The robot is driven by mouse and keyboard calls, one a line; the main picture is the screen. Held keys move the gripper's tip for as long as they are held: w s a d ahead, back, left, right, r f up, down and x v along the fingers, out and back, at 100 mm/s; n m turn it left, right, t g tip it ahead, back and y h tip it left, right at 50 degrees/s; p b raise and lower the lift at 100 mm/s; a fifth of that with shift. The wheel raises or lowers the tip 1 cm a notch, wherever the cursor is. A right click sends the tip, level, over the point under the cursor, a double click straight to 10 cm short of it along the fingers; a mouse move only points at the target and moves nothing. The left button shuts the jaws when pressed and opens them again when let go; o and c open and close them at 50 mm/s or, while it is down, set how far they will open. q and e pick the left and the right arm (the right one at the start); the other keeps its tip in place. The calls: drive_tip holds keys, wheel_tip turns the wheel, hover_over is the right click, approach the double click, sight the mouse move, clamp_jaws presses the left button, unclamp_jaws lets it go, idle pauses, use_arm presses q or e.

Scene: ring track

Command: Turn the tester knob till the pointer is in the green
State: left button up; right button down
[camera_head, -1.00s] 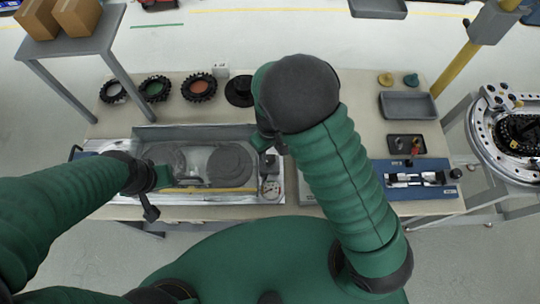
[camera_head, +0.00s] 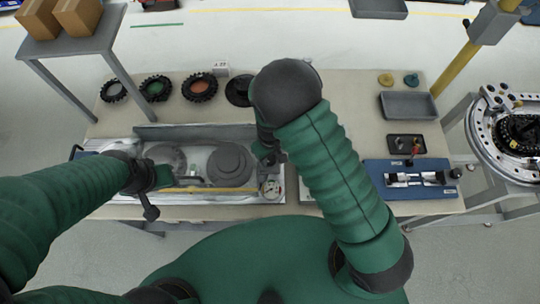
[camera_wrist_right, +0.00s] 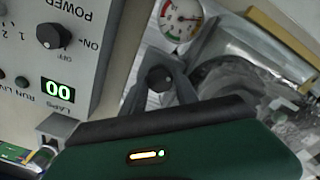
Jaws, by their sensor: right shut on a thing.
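The tester's round white gauge (camera_wrist_right: 181,18) shows at the top of the right wrist view, with coloured marks and a thin pointer. It is too small to tell which band the pointer is in. The gauge also shows in the head view (camera_head: 272,188). The black tester knob (camera_wrist_right: 158,77) is between the fingers of my right gripper (camera_wrist_right: 160,86), which is shut on it. In the head view my right gripper (camera_head: 265,152) is just above the gauge, partly hidden by my arm. My left gripper (camera_head: 152,190) is at the left part of the tester tray; its jaws are unclear.
The tester tray (camera_head: 140,133) holds grey round parts. A power panel (camera_wrist_right: 58,50) with a switch and lit display is left of the knob in the wrist view. A blue fixture (camera_head: 425,193) and grey bin (camera_head: 408,105) are on the bench's right. Wheels (camera_head: 156,88) line the back.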

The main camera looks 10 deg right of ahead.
drive_tip(key=shift+m, duration=0.4)
drive_tip(key=m+p, duration=0.1)
drive_tip(key=m, duration=0.1)
drive_tip(key=shift+r+m, duration=0.1)
drive_tip(key=shift+m, duration=0.3)
drive_tip(key=m+p, duration=0.1)
drive_tip(key=m, duration=0.2)
drive_tip(key=shift+m, duration=0.3)
drive_tip(key=m+p, duration=0.2)
drive_tip(key=m, duration=0.4)
drive_tip(key=shift+m, duration=0.3)
drive_tip(key=c, duration=1.2)
unclamp_jaws()
